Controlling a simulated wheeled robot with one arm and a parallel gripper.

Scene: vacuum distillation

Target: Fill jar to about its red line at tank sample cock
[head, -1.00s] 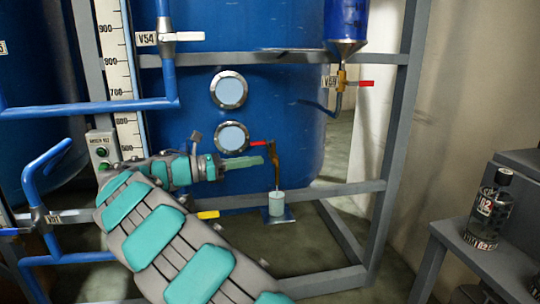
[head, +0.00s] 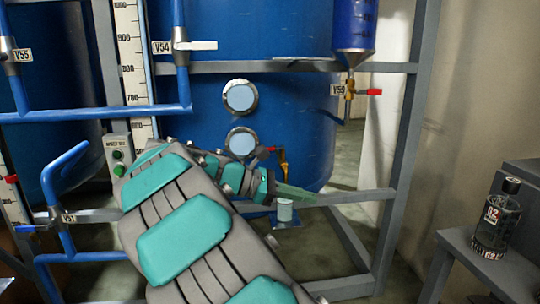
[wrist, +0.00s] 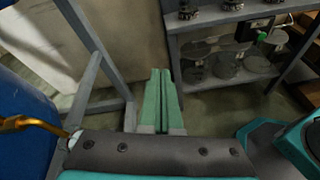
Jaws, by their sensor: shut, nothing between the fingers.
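The jar (head: 285,213) is a small pale cup standing upright on a small blue plate (head: 290,224) at the foot of the big blue tank. My gripper's fingers hide its upper part in the head view, so its red line and liquid level cannot be read. The brass sample cock (head: 283,160) with a red handle (head: 270,149) is above the jar. My gripper (head: 308,196) is shut and empty, pointing right, in front of the jar's top and below the cock. In the wrist view its green fingers (wrist: 161,95) lie together, with the brass spout (wrist: 32,123) at left.
Grey frame bars (head: 345,197) run beside and below the tank. A dark bottle (head: 496,222) stands on a grey stand at right. Valve V50 (head: 350,90) hangs at upper right. A shelf with metal parts (wrist: 225,60) shows in the wrist view.

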